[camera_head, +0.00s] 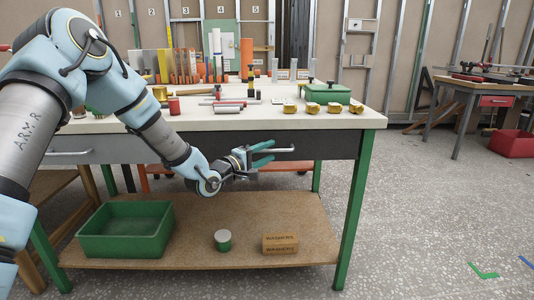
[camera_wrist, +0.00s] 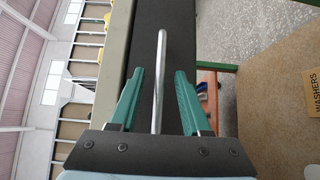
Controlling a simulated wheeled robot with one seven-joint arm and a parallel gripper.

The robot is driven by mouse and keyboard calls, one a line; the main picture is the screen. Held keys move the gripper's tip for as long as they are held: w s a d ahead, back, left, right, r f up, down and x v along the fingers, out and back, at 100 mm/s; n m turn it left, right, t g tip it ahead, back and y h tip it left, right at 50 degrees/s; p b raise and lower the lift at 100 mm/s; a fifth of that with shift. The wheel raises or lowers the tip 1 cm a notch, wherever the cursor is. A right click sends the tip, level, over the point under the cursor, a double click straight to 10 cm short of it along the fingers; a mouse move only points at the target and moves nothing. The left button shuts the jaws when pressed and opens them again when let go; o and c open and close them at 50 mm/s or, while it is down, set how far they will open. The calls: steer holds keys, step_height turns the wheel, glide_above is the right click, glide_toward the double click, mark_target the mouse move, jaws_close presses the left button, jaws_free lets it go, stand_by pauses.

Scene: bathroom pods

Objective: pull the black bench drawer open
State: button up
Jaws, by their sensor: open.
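The black bench drawer (camera_head: 325,147) is shut under the right part of the workbench top. Its pale bar handle (camera_head: 284,150) sticks out beside my gripper (camera_head: 266,153). In the wrist view the dark drawer front (camera_wrist: 182,45) runs up the picture, and the metal handle (camera_wrist: 162,50) passes lengthwise between my two green fingers (camera_wrist: 160,73). The fingers are open, one on each side of the handle, with a visible gap to it on both sides. The handle's lower end is hidden behind the gripper body.
A grey drawer (camera_head: 85,150) is at the bench's left. The lower shelf (camera_head: 190,257) holds a green bin (camera_head: 125,230), a round tin (camera_head: 223,240) and a washers box (camera_head: 280,243). Tools and blocks lie on the bench top (camera_head: 350,119). The floor at right is mostly clear.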

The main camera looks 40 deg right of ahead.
jaws_close()
stand_by(0.4)
stand_by(1.1)
